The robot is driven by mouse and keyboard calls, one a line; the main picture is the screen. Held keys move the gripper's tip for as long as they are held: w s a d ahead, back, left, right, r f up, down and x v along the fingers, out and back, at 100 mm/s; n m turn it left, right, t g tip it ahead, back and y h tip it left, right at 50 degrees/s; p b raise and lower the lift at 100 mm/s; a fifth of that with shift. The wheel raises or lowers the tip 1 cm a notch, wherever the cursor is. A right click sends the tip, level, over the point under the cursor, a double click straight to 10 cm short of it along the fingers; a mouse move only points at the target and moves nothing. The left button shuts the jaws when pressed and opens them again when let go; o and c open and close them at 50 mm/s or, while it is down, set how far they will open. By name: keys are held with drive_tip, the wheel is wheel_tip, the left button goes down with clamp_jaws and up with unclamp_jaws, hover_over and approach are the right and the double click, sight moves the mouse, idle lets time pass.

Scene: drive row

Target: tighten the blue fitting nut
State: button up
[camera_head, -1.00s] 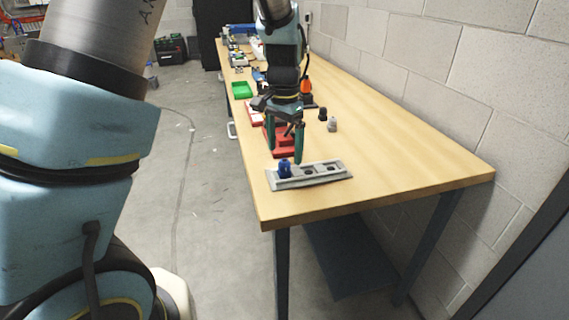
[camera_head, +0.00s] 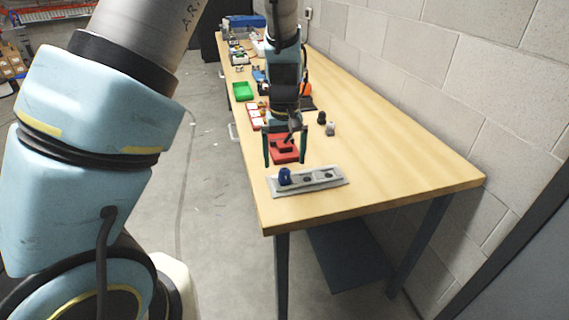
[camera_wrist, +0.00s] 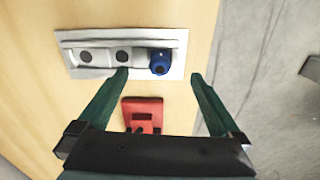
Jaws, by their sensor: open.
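The blue fitting nut (camera_head: 285,176) sits at the left end of a grey plate (camera_head: 318,181) near the table's front edge. In the wrist view the nut (camera_wrist: 160,62) is at the right end of the plate (camera_wrist: 88,68), beside two dark round holes. My gripper (camera_head: 285,163) is open and empty, its green fingers pointing down above the table, just behind the nut in the head view. In the wrist view the gap between the fingertips (camera_wrist: 160,74) lines up with the nut, which stands between and slightly beyond them, apart from both.
A red block (camera_head: 284,150) lies behind the plate, and it shows below the plate in the wrist view (camera_wrist: 143,113). Two small fittings, one black (camera_head: 321,117) and one grey (camera_head: 330,129), stand to the right. A green tray (camera_head: 242,91) is farther back. The table's right side is clear.

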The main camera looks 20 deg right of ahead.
sight(284, 172)
drive_tip(key=shift+f, duration=0.1)
drive_tip(key=shift+f+b, duration=0.8)
drive_tip(key=shift+f, duration=0.35)
